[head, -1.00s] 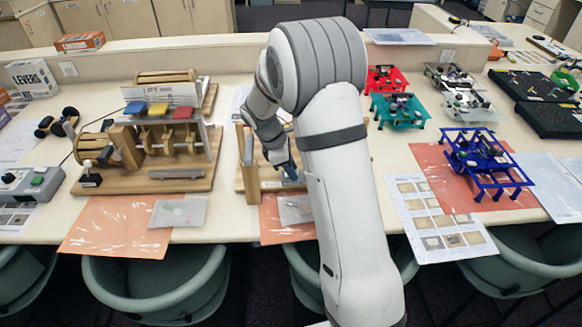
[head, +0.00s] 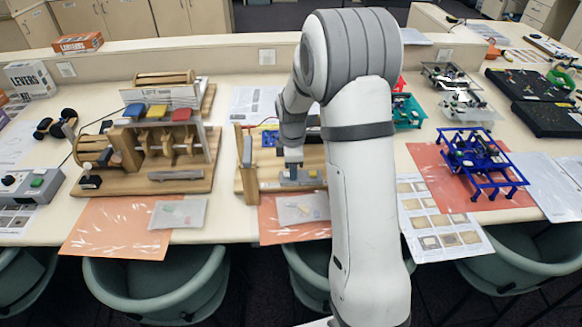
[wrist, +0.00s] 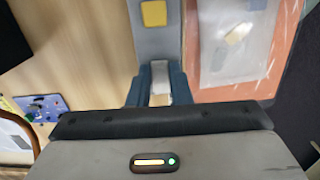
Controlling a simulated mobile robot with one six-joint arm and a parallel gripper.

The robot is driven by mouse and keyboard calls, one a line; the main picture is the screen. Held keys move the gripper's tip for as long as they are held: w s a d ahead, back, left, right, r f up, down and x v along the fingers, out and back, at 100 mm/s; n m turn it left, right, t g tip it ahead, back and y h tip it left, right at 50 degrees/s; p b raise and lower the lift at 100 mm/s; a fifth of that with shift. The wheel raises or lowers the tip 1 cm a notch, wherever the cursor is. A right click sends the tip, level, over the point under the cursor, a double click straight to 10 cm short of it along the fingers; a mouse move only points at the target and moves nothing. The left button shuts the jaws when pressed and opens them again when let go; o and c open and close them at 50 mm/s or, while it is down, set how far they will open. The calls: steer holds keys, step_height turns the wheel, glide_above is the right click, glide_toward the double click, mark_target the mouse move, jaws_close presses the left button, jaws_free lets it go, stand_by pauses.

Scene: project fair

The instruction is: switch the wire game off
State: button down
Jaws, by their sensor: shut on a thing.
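The wire game is a wooden board (head: 262,180) with a wooden end post on the table's front half, partly hidden by my arm. A grey box (head: 314,182) with a yellow button lies along its front edge. In the wrist view the grey box (wrist: 151,42) and yellow button (wrist: 154,13) are close up. My gripper (wrist: 160,75) is down at the box, its two blue fingers shut on a small pale grey piece (wrist: 160,69), which looks like a switch lever. In the head view my gripper (head: 292,173) stands upright over the box.
A lift model (head: 140,185) on a wooden base stands left of the game. A clear bag (head: 303,208) on an orange sheet (head: 270,222) lies in front. A blue frame (head: 480,160) and teal frame (head: 407,112) stand to the right. Chairs are tucked under the front edge.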

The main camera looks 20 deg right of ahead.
steer(key=shift+d+y, duration=0.1)
steer(key=shift+y, duration=0.2)
steer(key=c, duration=1.3)
jaws_free()
step_height(320, 180, up, 7)
steer(key=shift+d+b, duration=0.15)
steer(key=shift+b, duration=0.55)
steer(key=shift+s+r, duration=0.1)
steer(key=shift+r, duration=0.25)
